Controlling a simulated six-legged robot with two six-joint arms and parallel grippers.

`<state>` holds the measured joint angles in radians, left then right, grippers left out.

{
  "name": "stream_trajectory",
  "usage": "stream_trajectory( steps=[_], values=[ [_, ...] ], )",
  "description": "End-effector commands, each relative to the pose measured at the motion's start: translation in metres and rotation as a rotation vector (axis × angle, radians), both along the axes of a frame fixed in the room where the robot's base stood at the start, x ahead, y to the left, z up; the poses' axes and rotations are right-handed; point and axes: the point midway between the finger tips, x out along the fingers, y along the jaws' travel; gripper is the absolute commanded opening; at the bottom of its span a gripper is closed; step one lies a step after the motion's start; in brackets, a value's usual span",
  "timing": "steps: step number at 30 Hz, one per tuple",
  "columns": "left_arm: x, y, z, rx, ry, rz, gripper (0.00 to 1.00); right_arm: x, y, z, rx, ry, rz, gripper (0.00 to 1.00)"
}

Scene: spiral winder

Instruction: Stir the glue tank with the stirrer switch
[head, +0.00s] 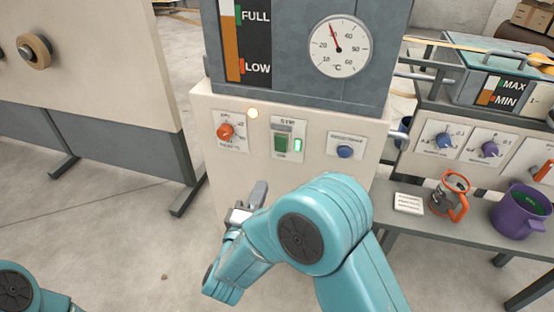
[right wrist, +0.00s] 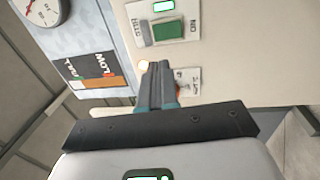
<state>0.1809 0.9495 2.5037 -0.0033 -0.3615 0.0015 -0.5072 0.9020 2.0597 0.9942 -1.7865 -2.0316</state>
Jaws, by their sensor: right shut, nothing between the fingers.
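The glue tank (head: 285,93) is a blue-grey box with a FULL/LOW level gauge (head: 246,40) and a round dial (head: 339,47). On the cream panel below it is the stirrer switch (head: 282,141), a green rocker on a white plate, with a lit green lamp (head: 297,145) beside it. The switch also shows in the right wrist view (right wrist: 168,32). My right gripper (head: 262,186) is shut and empty, below and in front of the panel. In the right wrist view its fingers (right wrist: 157,70) point at the panel between the switch and the orange knob, partly hiding the knob. My left gripper is out of view.
An orange knob (head: 226,132) sits left of the switch, a blue button (head: 345,151) right. An amber lamp (head: 253,113) glows above. At right, a grey bench (head: 410,228) holds an orange-handled jug (head: 449,197) and a purple pot (head: 519,212). Floor at left is mostly clear.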

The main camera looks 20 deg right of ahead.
Motion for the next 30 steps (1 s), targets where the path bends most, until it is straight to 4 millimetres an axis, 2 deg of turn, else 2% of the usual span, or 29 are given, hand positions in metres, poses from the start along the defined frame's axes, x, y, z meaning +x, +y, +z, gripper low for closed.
stream_trajectory(
  steps=[8,13,24,30],
  values=[
    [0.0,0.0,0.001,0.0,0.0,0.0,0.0,-0.001,0.0,0.001,0.0,0.0,0.0,0.0],
    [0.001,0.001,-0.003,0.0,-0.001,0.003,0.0,0.01,-0.008,0.001,0.002,-0.001,-0.004,0.0],
    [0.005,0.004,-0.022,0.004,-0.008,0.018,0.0,0.072,-0.052,0.009,0.003,-0.003,-0.004,0.0],
    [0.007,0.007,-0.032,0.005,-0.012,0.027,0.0,0.1,-0.07,0.013,0.001,-0.002,-0.003,0.0]
  ],
)
